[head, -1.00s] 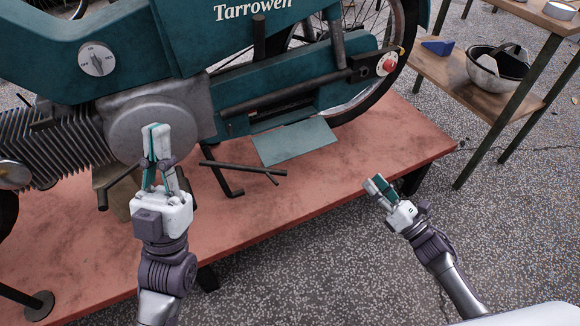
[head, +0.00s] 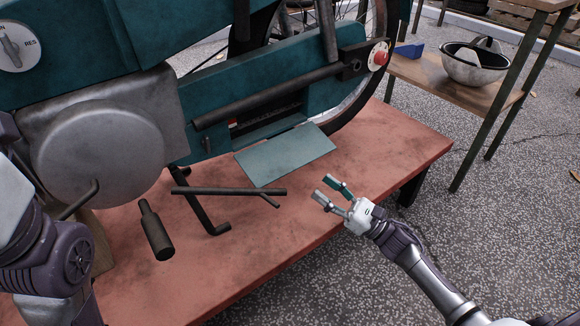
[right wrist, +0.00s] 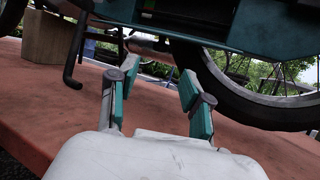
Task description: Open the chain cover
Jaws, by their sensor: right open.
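The chain cover (head: 285,154) is a flat teal flap below the dark slot in the motorcycle's teal chain case (head: 222,108). It hangs down and outward, and the slot above it is uncovered. A small red and white spot shows in the slot. My right gripper (head: 326,188) is open and empty, just right of and nearer than the flap, apart from it in the picture. The right wrist view shows its two fingers (right wrist: 150,84) spread with nothing between them. My left arm is at the left edge; its fingers are out of view.
The motorcycle stands on a red bench (head: 250,250). A dark stand bar (head: 230,190) and a dark peg (head: 156,232) stick out left of my right gripper. A wooden shelf (head: 440,85) at the right holds a bowl (head: 475,63) and a blue item.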

